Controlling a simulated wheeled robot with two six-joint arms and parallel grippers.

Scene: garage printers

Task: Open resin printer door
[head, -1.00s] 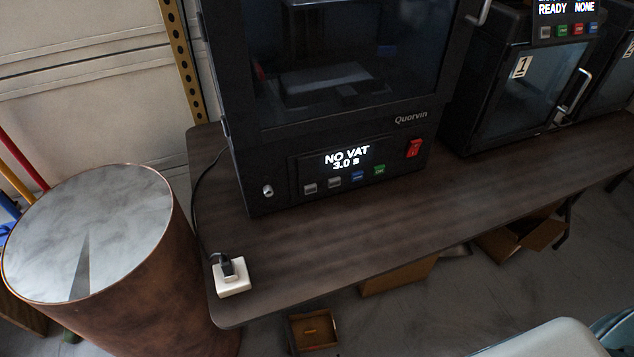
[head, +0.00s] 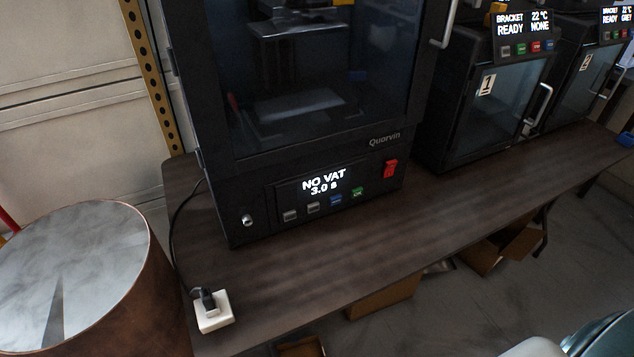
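The resin printer (head: 300,120) is a tall black box marked Quorvin, standing on the dark wooden table. Its dark glass door (head: 345,95) looks shut. The door's silver handle (head: 446,28) is at the upper right edge, cut off partly by the top of the picture. The display (head: 323,183) reads "NO VAT 3.0 s", with several small buttons below it and a red switch (head: 390,169) to the right. Behind the glass a platform shows dimly. Neither of my grippers is in the head view.
A white outlet box (head: 214,314) with a black plug sits on the table's (head: 300,265) front left corner. A copper drum (head: 110,300) stands at left. Smaller black printers (head: 500,100) stand at right. Open boxes (head: 510,247) lie under the table. The table front is mostly clear.

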